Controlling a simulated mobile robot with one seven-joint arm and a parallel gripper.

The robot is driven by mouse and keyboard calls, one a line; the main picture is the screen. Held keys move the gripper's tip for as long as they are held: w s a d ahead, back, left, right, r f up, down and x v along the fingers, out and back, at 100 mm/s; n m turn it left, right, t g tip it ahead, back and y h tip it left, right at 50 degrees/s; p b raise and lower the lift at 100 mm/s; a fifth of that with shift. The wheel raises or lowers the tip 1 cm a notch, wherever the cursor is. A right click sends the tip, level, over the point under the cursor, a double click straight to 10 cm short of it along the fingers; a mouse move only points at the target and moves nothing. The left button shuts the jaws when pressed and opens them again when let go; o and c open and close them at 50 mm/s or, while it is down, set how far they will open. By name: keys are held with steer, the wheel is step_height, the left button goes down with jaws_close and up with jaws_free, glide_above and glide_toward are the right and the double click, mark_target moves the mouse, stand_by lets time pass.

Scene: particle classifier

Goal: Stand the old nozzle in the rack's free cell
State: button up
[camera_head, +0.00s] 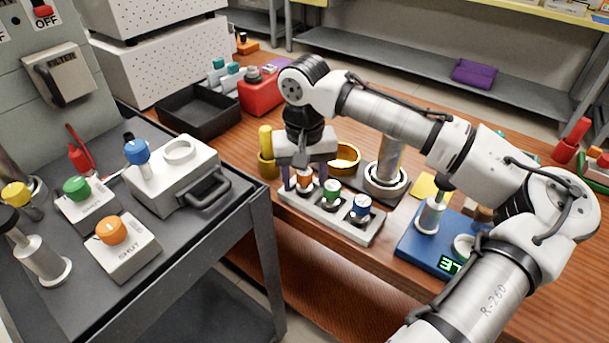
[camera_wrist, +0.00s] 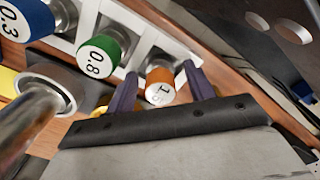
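The light grey rack (camera_head: 345,225) stands on the wooden table with three nozzles in a row. A green-capped nozzle marked 0.8 (camera_wrist: 97,55) is in the middle, and a blue-capped one marked 0.3 (camera_wrist: 25,20) is at one end. An orange-capped nozzle (camera_wrist: 160,85) is at the other end, between my fingers; it also shows in the head view (camera_head: 304,183). It appears upright at its cell; its lower end is hidden. My gripper (camera_wrist: 162,72) is open around it, with gaps on both sides. No empty cell is clearly visible.
A metal cylinder on a ringed base (camera_head: 385,178) and a brass ring (camera_head: 345,158) stand behind the rack. A blue scale (camera_head: 421,253) is to its right. A yellow cylinder (camera_head: 266,142) is left of my gripper. A grey cart (camera_head: 200,225) with instruments is on the left.

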step_height(320, 180, up, 12)
steer(key=p, duration=0.1)
steer(key=shift+r, duration=0.2)
stand_by(0.3)
